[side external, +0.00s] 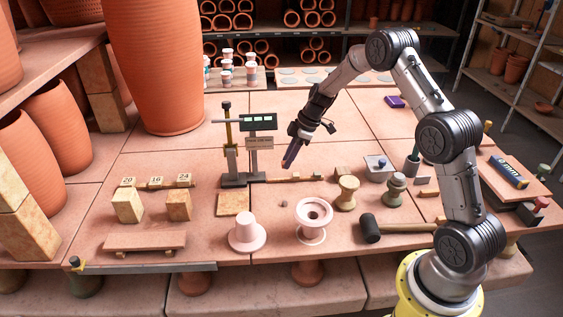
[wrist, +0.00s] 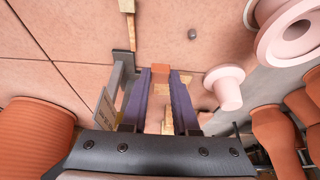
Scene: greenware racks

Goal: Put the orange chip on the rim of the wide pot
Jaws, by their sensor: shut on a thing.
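The wide pot, pale pink with a broad flared rim and a dark central opening, stands upright at front centre in the side view (side external: 313,212). It also shows at the upper right of the wrist view (wrist: 291,30). My gripper (side external: 289,163), with purple fingers, is above the table, behind the pot and apart from it. In the wrist view its fingertips (wrist: 168,76) are shut on a small orange-brown piece, which I take as the orange chip (wrist: 166,70). The chip cannot be made out in the side view.
A pink hat-shaped piece (side external: 247,232) stands left of the wide pot. A gauge stand (side external: 232,150) rises close left of my gripper. A tan spool (side external: 346,192) and a black mallet (side external: 370,228) are right of the pot.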

